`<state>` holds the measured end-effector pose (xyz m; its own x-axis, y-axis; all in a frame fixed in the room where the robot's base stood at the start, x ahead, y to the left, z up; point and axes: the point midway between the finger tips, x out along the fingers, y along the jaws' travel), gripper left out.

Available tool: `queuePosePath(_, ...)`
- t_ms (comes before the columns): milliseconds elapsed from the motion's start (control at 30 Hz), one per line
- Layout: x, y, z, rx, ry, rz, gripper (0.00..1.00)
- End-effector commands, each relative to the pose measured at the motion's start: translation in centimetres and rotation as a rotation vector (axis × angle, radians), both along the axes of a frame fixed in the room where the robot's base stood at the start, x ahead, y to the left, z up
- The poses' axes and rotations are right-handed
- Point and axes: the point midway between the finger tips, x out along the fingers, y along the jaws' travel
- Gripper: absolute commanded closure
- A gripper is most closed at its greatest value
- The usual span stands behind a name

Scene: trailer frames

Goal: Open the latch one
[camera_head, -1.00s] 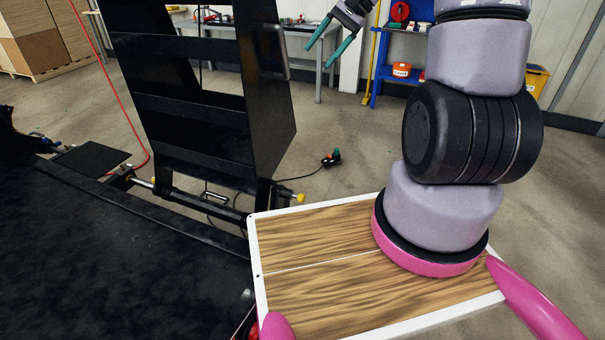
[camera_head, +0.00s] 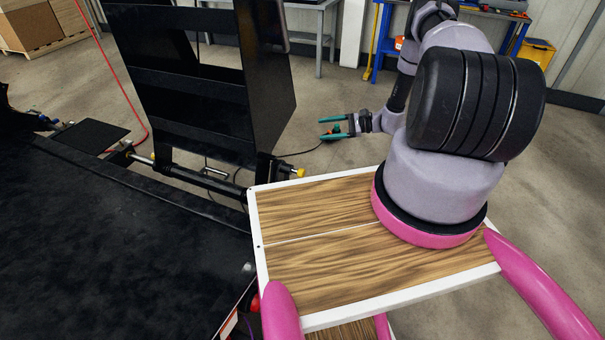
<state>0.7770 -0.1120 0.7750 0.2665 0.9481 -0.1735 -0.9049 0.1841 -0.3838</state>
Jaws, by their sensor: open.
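The black trailer ramp (camera_head: 185,115) stands upright at the edge of the dark trailer bed (camera_head: 110,240). A yellow-tipped latch part (camera_head: 298,172) shows at the ramp's lower right corner. Another latch-like fitting (camera_head: 50,122) shows at the far left. I cannot tell which of them is latch one. My gripper (camera_head: 322,128) has teal fingers that are apart and empty. They point left toward the ramp, to the right of its side edge and above the yellow tip in the picture. It appears to touch nothing.
My wood-topped base (camera_head: 320,240) is close to the trailer's edge. A red hose (camera_head: 110,65) runs down at the left. A workbench (camera_head: 310,8) and a blue rack (camera_head: 480,15) stand behind. The concrete floor between is open.

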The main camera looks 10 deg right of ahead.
Motion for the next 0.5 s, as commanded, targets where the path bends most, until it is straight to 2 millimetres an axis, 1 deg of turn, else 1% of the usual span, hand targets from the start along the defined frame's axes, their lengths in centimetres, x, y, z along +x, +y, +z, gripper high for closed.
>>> queuePosePath(33,-0.9,0.0,-2.7,0.036,0.02,-0.041,0.23)
queuePosePath(67,-1.3,-0.1,-4.0,0.055,0.029,-0.064,0.23)
queuePosePath(100,-1.9,0.0,-5.7,0.08,0.038,-0.096,0.23)
queuePosePath(167,-2.8,0.0,-8.2,0.114,0.052,-0.145,0.23)
queuePosePath(200,-3.5,0.1,-9.8,0.136,0.061,-0.176,0.23)
queuePosePath(300,-5.2,0.3,-13.2,0.181,0.08,-0.248,0.23)
queuePosePath(400,-6.6,0.6,-15.8,0.214,0.094,-0.305,0.23)
queuePosePath(500,-7.6,0.8,-17.4,0.235,0.102,-0.346,0.23)
